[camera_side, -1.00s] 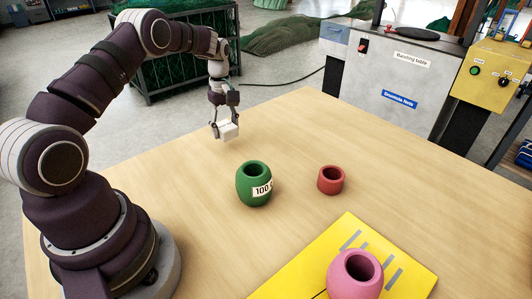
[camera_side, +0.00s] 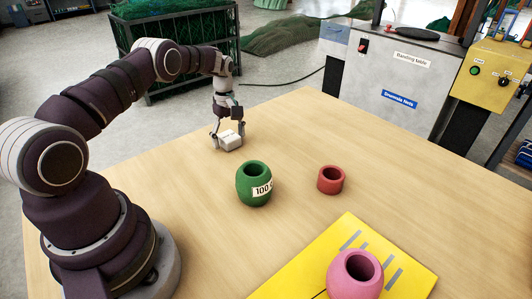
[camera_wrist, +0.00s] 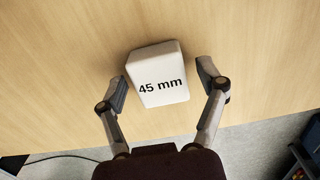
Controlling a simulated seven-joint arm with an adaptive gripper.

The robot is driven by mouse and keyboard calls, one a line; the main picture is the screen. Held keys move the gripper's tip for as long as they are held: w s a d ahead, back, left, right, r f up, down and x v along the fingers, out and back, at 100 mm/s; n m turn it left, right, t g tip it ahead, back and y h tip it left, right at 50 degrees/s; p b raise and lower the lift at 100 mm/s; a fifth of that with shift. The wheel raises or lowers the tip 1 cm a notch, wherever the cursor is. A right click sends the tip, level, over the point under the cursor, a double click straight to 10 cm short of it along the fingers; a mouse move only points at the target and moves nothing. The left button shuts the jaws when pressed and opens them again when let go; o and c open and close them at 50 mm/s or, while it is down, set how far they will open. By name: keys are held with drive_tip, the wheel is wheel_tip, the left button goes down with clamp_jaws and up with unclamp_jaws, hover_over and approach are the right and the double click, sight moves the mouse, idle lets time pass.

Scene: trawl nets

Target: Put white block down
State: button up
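The white block (camera_side: 230,142), marked "45 mm" in the wrist view (camera_wrist: 158,70), rests on the wooden table near its back edge, behind the green pot. My gripper (camera_side: 229,133) is low around the block from above. In the wrist view my gripper (camera_wrist: 163,84) has its two fingers spread, one on each side of the block. A gap shows between each finger pad and the block, so it is open and not holding it.
A green pot (camera_side: 254,190) labelled "100" stands in front of the block. A red ring (camera_side: 330,180) sits to its right. A pink pot (camera_side: 350,280) stands on a yellow board (camera_side: 290,281) at the front. The table (camera_side: 300,125) right of the block is bare.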

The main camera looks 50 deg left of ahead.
sight(229, 136)
drive_tip(key=d+r+m+t, duration=0.1)
drive_tip(key=d+r+m, duration=0.15)
drive_tip(key=r, duration=0.75)
drive_tip(key=d+r+m, duration=0.2)
drive_tip(key=d+r, duration=0.1)
drive_tip(key=r, duration=0.6)
drive_tip(key=s+d+r+m+t, duration=0.1)
drive_tip(key=s+d+m+t, duration=0.3)
drive_tip(key=s+d+m, duration=0.8)
drive_tip(key=s+m, duration=0.1)
drive_tip(key=s, duration=0.2)
drive_tip(key=shift+s+d+r+t, duration=0.25)
drive_tip(key=shift+r+t, duration=0.05)
drive_tip(key=shift+r, duration=0.05)
